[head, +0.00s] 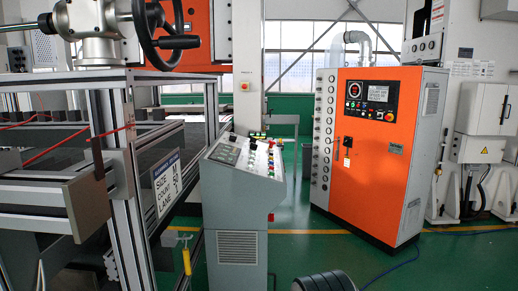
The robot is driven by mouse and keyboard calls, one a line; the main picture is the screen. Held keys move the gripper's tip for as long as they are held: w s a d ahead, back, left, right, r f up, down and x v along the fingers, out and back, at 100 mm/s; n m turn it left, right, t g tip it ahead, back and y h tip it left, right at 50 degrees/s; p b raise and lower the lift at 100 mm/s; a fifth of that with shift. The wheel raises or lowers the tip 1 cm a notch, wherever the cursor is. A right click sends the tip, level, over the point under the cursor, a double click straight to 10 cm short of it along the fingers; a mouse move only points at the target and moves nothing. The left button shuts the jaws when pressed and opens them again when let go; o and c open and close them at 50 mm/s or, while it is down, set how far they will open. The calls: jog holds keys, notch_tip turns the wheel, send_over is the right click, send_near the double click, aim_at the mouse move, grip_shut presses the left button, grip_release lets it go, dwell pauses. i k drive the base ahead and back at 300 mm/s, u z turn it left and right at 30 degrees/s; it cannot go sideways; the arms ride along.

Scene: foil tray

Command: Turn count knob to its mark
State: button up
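A grey control console (236,205) stands in the middle of the head view. Its sloped top panel (248,155) carries several small knobs, buttons and coloured caps. They are too small to tell which one is the count knob or where it points. A white sign (165,192) on the metal frame to the left shows the words SIZE, COUNT and LANE in rows. SIZE reads M; the count value is too small to read surely. My gripper does not show in this view.
An orange cabinet (363,150) with a screen stands right of the console. A metal frame (120,180) with a large handwheel (160,35) fills the left. A yellow-handled tool (186,258) hangs beside the console. Green floor (300,245) lies open between console and cabinet; a blue cable (395,265) crosses it.

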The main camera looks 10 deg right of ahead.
aim_at(254, 147)
jog(key=z, duration=0.6)
jog(key=i, duration=0.6)
jog(key=z, duration=0.8)
jog(key=i, duration=1.7)
jog(key=u, duration=0.95)
jog(key=i, duration=1)
jog(key=u, duration=0.95)
